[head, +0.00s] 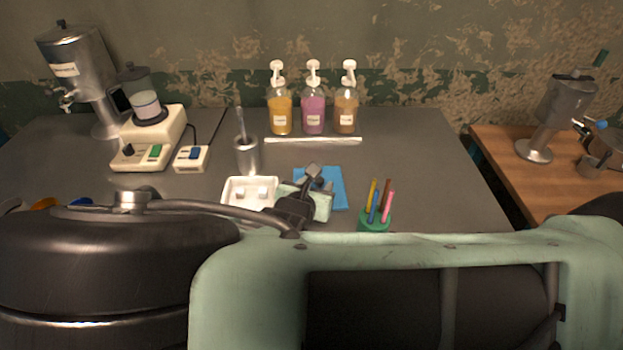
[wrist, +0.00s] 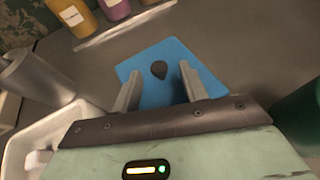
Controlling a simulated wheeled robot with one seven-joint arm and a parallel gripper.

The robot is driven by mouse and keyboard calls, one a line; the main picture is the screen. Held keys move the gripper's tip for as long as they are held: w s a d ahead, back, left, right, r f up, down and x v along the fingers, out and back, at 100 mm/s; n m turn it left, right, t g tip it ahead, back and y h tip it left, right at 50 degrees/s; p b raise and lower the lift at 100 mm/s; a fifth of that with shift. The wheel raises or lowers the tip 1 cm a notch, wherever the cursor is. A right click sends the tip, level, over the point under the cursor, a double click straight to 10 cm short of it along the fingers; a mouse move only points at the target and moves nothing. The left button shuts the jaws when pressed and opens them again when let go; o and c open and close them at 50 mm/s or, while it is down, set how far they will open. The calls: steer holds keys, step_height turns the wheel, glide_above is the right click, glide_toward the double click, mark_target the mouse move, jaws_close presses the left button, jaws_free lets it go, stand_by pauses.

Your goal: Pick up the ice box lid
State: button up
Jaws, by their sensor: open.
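The lid seems to be the flat blue square (head: 338,192) with a dark rounded knob, lying on the grey table; it also shows in the wrist view (wrist: 150,98). The knob (wrist: 159,69) lies between my fingertips in the wrist view, nearer the right one. My gripper (wrist: 160,77) is open and empty above the blue lid, its fingers pointing at it. I cannot tell how high the tips are above the lid. In the head view my gripper (head: 318,182) hides part of the lid. A white open box (head: 229,198) with pale cubes stands to the left.
A green cup with colored sticks (head: 374,222) stands close on the right. A metal cup (head: 247,157) stands behind the white box. Pump bottles (head: 312,115) and a white bar (head: 313,141) are at the back. A blender (head: 150,125) is at left. The table's right side is clear.

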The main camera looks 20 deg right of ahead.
mark_target(320, 179)
steer(key=b+x, duration=0.1)
steer(key=x, duration=0.1)
steer(key=shift+w+d+f+b, duration=0.15)
steer(key=shift+w+f+b, duration=0.1)
steer(key=shift+f+b, duration=0.1)
steer(key=shift+w+d+b, duration=0.35)
steer(key=shift+w, duration=0.1)
steer(key=shift+r, duration=0.1)
jaws_close()
